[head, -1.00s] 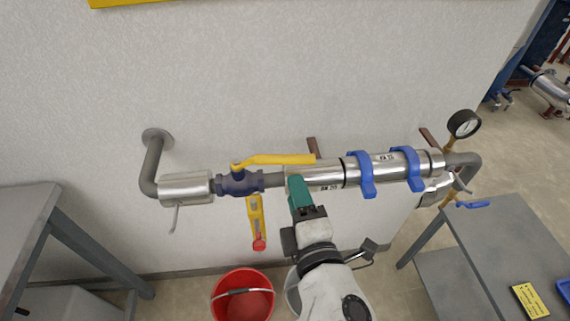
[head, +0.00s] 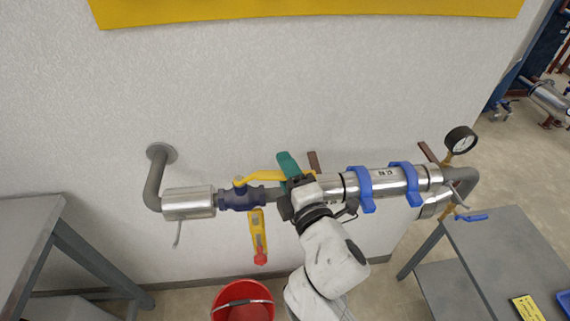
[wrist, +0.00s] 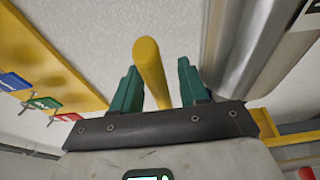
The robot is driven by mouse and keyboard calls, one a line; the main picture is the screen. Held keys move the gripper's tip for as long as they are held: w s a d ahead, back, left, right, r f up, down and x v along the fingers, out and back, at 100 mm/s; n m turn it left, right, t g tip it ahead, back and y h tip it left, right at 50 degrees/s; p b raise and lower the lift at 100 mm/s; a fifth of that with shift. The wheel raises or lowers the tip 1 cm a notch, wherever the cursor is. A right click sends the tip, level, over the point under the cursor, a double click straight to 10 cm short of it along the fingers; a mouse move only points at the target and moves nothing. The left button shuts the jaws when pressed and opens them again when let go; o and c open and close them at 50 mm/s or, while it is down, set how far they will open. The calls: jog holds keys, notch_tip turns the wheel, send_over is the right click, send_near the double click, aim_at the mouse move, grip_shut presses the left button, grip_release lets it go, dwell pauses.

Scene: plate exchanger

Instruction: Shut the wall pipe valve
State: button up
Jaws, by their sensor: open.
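The wall pipe valve (head: 236,198) is a dark blue body in the pipe run. Its yellow lever (head: 262,176) points right, roughly along the pipe, and its far end is hidden behind my gripper. My gripper (head: 289,164), with green fingers, is at that end of the lever. In the wrist view, the lever (wrist: 150,72) runs between the two open fingers of my gripper (wrist: 157,85), with a gap visible on either side. The fingers are not closed on it.
Silver pipe (head: 385,182) with blue clamps continues right to a gauge (head: 461,139). A yellow-and-red piece (head: 258,238) hangs below the valve. A red bucket (head: 243,300) stands on the floor. Grey tables stand left (head: 25,225) and right (head: 510,240). A yellow panel (head: 300,10) is above.

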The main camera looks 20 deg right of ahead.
jog(key=shift+w, duration=0.5)
grip_shut()
dwell(0.3)
